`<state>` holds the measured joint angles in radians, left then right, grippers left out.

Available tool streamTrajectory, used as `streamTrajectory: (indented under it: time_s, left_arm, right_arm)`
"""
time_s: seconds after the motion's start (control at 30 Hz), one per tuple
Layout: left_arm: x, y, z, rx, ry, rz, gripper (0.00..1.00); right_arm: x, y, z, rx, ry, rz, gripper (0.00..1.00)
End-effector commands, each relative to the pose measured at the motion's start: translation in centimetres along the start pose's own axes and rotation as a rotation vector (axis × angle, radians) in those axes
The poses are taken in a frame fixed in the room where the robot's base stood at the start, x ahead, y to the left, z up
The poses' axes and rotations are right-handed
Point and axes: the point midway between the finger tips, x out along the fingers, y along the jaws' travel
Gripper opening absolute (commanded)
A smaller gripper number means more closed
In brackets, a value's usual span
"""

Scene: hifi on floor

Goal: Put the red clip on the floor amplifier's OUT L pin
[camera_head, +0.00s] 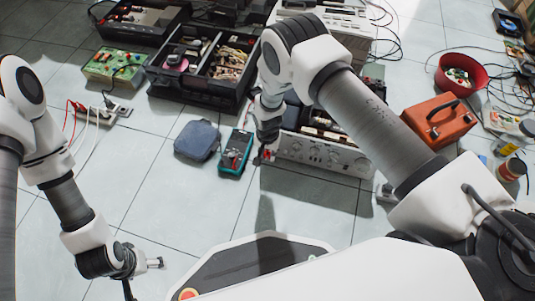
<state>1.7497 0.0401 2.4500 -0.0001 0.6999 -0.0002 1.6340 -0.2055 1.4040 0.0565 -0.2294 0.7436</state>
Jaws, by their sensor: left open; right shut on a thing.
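The floor amplifier (325,155) is a silver unit with a row of knobs on its front and an open top, lying on the tiled floor right of centre. My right gripper (267,147) reaches down at its left front corner, shut on a small red thing, which looks like the red clip (267,156). The gripper hides part of that corner, and the OUT L pin cannot be made out. I cannot tell whether the clip touches the amplifier. My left gripper (143,275) is open and empty, low at the left, well away from the amplifier.
A teal multimeter (235,152) and a dark blue pouch (197,140) lie just left of the amplifier. Black toolboxes (205,65) stand behind. An orange case (437,121) and red bowl (461,75) are at the right. Front left floor is clear.

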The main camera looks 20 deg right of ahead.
Motion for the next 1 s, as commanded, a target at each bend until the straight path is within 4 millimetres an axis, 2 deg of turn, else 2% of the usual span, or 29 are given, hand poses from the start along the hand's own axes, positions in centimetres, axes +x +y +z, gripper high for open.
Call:
streamTrajectory:
  time_s: [1.0]
  left_arm:
    - [-4.2,0.0,0.0,0.000,0.001,0.000,0.80]
  right_arm:
    - [-5.1,0.0,0.0,0.001,0.000,0.000,0.00]
